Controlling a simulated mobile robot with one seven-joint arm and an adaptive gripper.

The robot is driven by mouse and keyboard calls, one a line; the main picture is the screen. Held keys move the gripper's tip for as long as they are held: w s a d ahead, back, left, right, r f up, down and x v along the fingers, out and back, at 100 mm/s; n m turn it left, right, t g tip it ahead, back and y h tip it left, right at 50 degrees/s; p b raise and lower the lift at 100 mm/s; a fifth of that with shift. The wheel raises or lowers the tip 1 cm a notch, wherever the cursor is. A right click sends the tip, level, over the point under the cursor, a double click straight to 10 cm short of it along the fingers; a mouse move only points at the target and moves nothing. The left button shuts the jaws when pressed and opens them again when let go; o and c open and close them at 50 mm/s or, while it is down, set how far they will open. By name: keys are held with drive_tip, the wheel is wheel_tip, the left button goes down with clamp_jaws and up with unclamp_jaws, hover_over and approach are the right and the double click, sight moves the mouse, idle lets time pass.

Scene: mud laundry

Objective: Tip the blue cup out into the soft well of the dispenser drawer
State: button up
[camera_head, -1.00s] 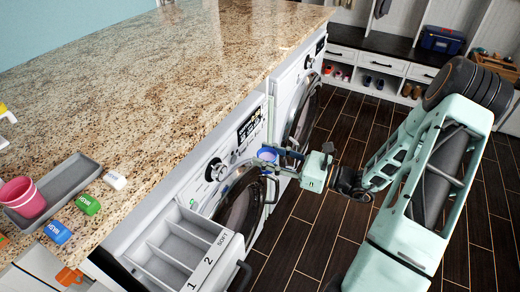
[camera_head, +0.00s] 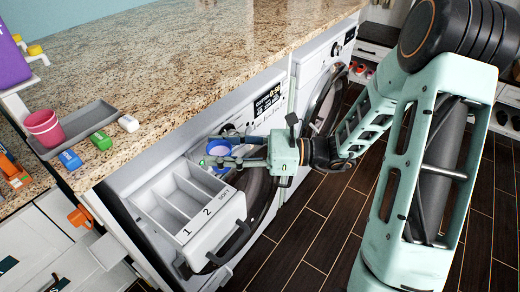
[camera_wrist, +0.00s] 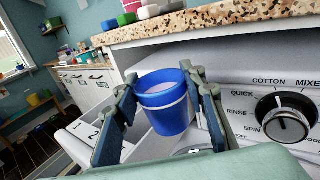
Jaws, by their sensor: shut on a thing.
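The blue cup (camera_head: 218,148) is held between the fingers of my gripper (camera_head: 217,150), which is shut on it. It also shows in the wrist view (camera_wrist: 165,112), close to upright, with a pale band below its rim. The soft well (camera_head: 200,177) is the rightmost compartment, nearest the cup. In the head view the cup appears just beyond the well's back right end; its exact height above the drawer cannot be told.
The washer's dial (camera_wrist: 285,118) and panel lie close right of the fingers in the wrist view. The granite counter (camera_head: 190,65) overhangs the machines. It bears a grey tray (camera_head: 88,122), a pink cup (camera_head: 44,126) and small green, blue and white blocks. A second washer (camera_head: 318,75) stands behind.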

drive_tip(key=s+a+g, duration=0.1)
drive_tip(key=s+a+r+n+g, duration=0.1)
drive_tip(key=s+a, duration=0.1)
drive_tip(key=s+a+r+g, duration=0.1)
drive_tip(key=s+a, duration=0.1)
drive_tip(key=shift+s+a+n+b, duration=0.2)
drive_tip(key=shift+n+b, duration=0.15)
drive_tip(key=shift+n, duration=0.05)
drive_tip(key=m+p, duration=0.2)
drive_tip(key=m, duration=0.1)
drive_tip(key=shift+f, duration=0.1)
drive_tip(key=shift+w+a+f+m+p, duration=0.15)
drive_tip(key=shift+w+m+p, duration=0.45)
drive_tip(key=shift+m+p, duration=2.35)
drive_tip(key=shift+w+d+f+m+p, duration=0.1)
drive_tip(key=shift+w+m+p, duration=0.45)
drive_tip(key=shift+m+p, duration=2.35)
drive_tip(key=shift+w+a+f+m+p, duration=0.15)
drive_tip(key=shift+w+m+p, duration=0.45)
drive_tip(key=shift+m+p, duration=2.35)
drive_tip(key=shift+d+m+b, duration=0.1)
drive_tip(key=shift+m+b, duration=1)
drive_tip(key=shift+b, duration=0.05)
drive_tip(key=shift+w+r, duration=0.1)
